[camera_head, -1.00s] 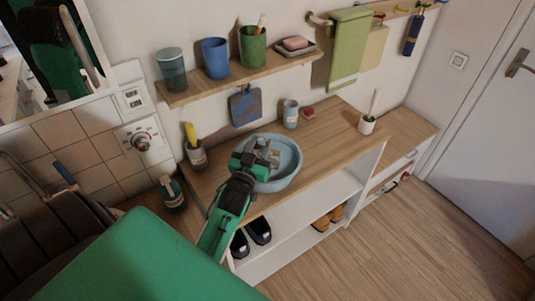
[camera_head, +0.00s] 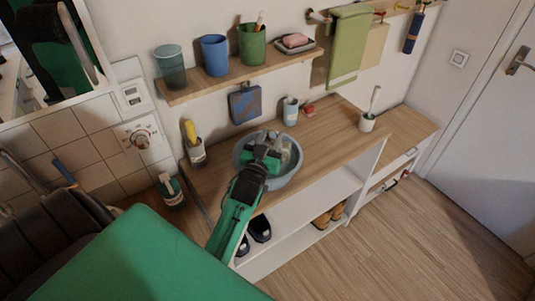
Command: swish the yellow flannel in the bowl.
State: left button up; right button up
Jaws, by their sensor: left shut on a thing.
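The round blue bowl (camera_head: 292,172) stands on the wooden counter, with its inside in shade. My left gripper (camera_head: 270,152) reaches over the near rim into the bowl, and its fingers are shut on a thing. A pale grey patch shows beside the fingers at the bowl's right side; I cannot tell whether it is cloth, fingers or water. No yellow flannel shows clearly; the gripper and forearm hide part of the bowl's inside. My right gripper is not in view.
A cup with a yellow item (camera_head: 196,152) stands left of the bowl. A blue-grey cup (camera_head: 290,112) is behind it, and a white pot with a brush (camera_head: 367,122) is to the right. A wall shelf (camera_head: 240,76) with cups hangs above. Bare counter lies right of the bowl.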

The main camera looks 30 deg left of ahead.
pick_arm(q)
jog(key=shift+s+a+p, duration=0.35)
jog(key=shift+s+p, duration=0.4)
jog(key=shift+s, duration=0.15)
dwell(0.3)
jog(key=shift+p, duration=0.65)
dwell(0.5)
